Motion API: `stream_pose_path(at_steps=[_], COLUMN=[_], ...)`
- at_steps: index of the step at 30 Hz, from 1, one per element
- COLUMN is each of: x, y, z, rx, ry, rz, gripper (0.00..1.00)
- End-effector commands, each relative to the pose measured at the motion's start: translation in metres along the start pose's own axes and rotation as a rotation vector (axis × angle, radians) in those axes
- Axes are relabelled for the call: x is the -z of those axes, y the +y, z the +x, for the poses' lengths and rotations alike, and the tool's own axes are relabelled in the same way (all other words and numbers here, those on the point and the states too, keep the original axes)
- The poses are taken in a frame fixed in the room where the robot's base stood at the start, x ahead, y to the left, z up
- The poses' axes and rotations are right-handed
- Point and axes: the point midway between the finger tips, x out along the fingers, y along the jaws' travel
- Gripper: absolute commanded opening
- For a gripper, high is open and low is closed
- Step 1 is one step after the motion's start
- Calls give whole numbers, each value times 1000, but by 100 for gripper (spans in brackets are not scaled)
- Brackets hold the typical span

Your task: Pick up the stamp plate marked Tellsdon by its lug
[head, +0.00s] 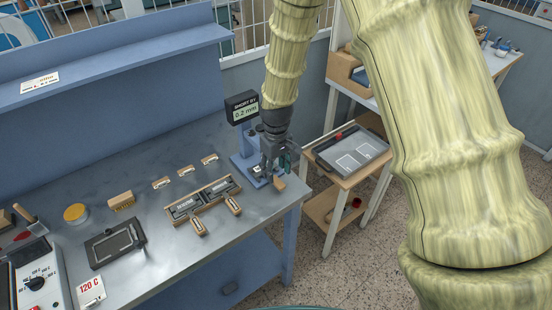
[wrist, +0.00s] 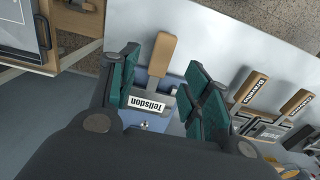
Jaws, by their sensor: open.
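The stamp plate marked Tellsdon (wrist: 147,104) shows in the wrist view with its white label readable. Its wooden lug (wrist: 162,54) points away from the label, toward the top of that view. The plate sits on the base of the blue gauge stand (head: 241,163). My gripper (wrist: 163,82) is open, with one green-padded finger on each side of the plate and lug; I see clear gaps between the pads and the lug. In the head view my gripper (head: 278,157) is at the stand and hides most of the plate; the lug's end (head: 279,184) shows below it.
A rack (head: 203,200) with two wooden-handled plates lies left of the stand. A side table with a tray (head: 350,153) stands to the right.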

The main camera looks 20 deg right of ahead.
Motion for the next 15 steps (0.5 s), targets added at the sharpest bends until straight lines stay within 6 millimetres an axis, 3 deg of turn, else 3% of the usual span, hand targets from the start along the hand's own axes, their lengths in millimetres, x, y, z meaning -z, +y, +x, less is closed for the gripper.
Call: stream_pose_path(at_steps=[15], x=[0], y=[0], z=[42], rx=[0], ry=[-1], rz=[0], gripper=[48])
